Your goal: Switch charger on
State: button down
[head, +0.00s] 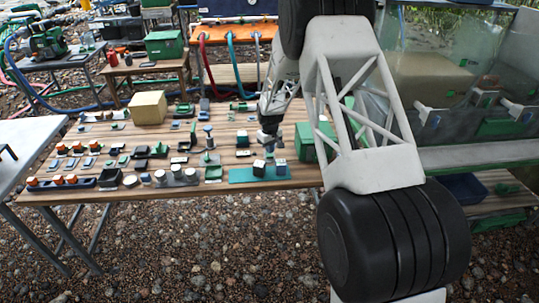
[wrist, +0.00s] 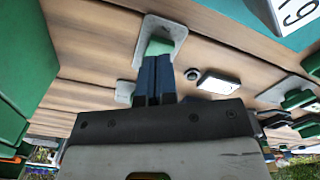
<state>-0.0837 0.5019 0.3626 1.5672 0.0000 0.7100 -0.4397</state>
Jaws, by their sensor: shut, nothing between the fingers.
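My gripper (head: 268,143) is above the right part of the wooden bench (head: 120,186), pointing down. In the wrist view its two dark blue fingers (wrist: 155,60) are together with nothing between them. Just past the fingertips is a small green part (wrist: 158,46) on a pale grey plate (wrist: 172,24). The fingers partly cover the green part, and I cannot tell whether they touch it. No label shows which device is the charger or whether this green part is its switch.
A teal mat (head: 238,176) bears small blocks with pale tops; one, marked 19, shows in the wrist view (wrist: 298,12). Switches, knobs and orange-topped parts crowd the bench to the left. A cardboard-coloured box (head: 148,107) stands behind. A green box (head: 305,145) stands right of the gripper.

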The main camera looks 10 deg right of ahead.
aim_at(270, 156)
jog(key=shift+f, duration=1.25)
dwell(1.2)
jog(key=shift+r, duration=3.5)
jog(key=shift+r, duration=0.1)
